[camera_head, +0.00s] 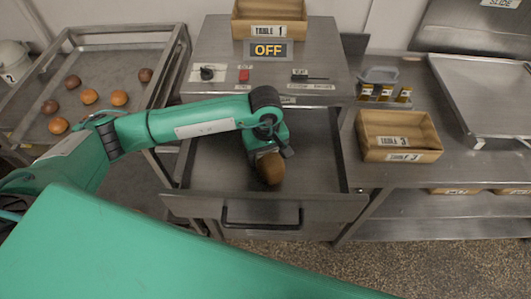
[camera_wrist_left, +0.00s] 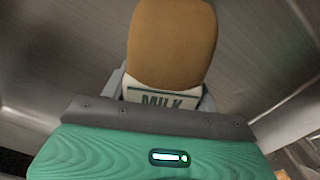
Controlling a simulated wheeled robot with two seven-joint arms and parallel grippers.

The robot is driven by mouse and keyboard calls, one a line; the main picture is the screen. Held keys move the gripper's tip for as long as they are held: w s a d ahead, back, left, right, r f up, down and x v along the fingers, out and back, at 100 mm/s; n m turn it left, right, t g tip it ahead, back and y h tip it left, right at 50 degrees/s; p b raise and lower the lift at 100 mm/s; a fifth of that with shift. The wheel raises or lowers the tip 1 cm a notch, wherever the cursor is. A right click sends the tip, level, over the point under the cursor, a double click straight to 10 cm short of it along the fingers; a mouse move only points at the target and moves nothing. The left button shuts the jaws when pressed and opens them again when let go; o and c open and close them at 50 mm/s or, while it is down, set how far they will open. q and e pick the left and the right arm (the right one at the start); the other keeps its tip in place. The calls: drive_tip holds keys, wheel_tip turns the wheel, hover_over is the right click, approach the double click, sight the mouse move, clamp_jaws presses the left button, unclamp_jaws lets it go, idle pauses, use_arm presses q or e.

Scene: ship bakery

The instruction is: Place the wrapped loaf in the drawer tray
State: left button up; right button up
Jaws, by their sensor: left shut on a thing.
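The wrapped loaf (camera_head: 269,169) is brown and hangs at the end of my left arm, over the open drawer tray (camera_head: 215,165). My left gripper (camera_head: 268,152) is shut on it. In the left wrist view the loaf (camera_wrist_left: 172,45) shows a brown top and a white wrapper band printed "MILK". The gripper (camera_wrist_left: 160,95) hides its lower part. The metal drawer floor lies behind the loaf there; I cannot tell whether the loaf touches it. My right gripper is not in view.
The drawer's front wall with its black handle (camera_head: 262,224) faces me. A rack tray (camera_head: 115,65) with several buns stands at the left.

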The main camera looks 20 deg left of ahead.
use_arm(q)
drive_tip(key=o, duration=1.1)
drive_tip(key=shift+r+p, duration=0.2)
drive_tip(key=shift+p, duration=0.15)
drive_tip(key=shift+r, duration=0.15)
wheel_tip(320, 180, up, 10)
drive_tip(key=b, duration=0.4)
drive_tip(key=shift+r, duration=0.15)
drive_tip(key=shift+r+b, duration=0.35)
drive_tip(key=shift+r, duration=0.3)
